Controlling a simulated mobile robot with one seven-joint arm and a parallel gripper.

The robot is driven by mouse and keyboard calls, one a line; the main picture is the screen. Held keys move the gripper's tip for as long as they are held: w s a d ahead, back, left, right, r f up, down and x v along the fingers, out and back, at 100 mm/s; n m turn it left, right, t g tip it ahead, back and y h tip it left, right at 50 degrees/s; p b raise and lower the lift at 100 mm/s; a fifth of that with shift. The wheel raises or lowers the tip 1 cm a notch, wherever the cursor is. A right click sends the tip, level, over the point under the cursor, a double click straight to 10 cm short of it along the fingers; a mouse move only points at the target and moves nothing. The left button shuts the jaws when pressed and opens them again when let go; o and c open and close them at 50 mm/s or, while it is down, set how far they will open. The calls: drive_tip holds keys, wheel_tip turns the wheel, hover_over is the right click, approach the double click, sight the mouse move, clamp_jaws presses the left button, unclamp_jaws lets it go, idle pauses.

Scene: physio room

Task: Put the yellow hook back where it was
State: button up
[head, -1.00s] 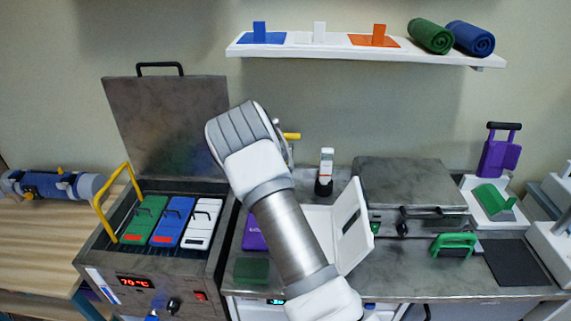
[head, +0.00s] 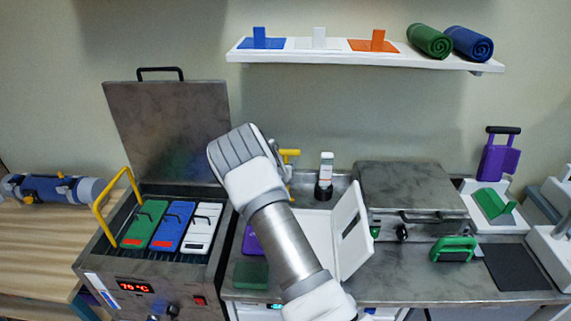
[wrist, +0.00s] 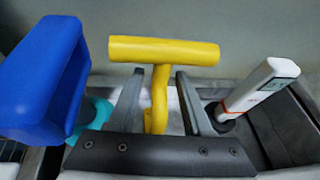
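The yellow hook (wrist: 160,52) has a T-shaped handle and a stem that runs down between my fingers in the wrist view. My gripper (wrist: 160,78) is open around the stem, with a gap visible on each side.
A blue handled thing (wrist: 40,85) with a teal part is close on the left. A white meter (wrist: 262,86) stands in a dark holder close on the right. A heater with an open lid (head: 165,130) stands left; a closed metal box (head: 412,183) stands right. A shelf (head: 340,56) is above.

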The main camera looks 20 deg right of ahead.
drive_tip(key=shift+r, duration=0.1)
drive_tip(key=shift+r, duration=0.2)
drive_tip(key=v, duration=1.2)
drive_tip(key=s+d+r+m+g+h, duration=0.1)
drive_tip(key=s+d+r+m+g, duration=0.25)
drive_tip(key=s+r+m, duration=0.5)
drive_tip(key=s+d+r+m+g+h, duration=0.1)
drive_tip(key=s+d+r+m+g, duration=0.25)
drive_tip(key=s+r+m, duration=0.5)
drive_tip(key=s+a+r+m+y, duration=0.1)
drive_tip(key=s+a+m+y, duration=0.3)
drive_tip(key=s, duration=0.7)
drive_tip(key=s+a+r+m+y, duration=0.1)
drive_tip(key=s+a+m+y, duration=0.4)
drive_tip(key=s+a+m, duration=0.4)
drive_tip(key=s+a+b, duration=0.1)
drive_tip(key=s+a, duration=0.2)
drive_tip(key=shift+s+r+t, duration=0.2)
drive_tip(key=shift+r+t, duration=0.15)
drive_tip(key=shift+t, duration=0.05)
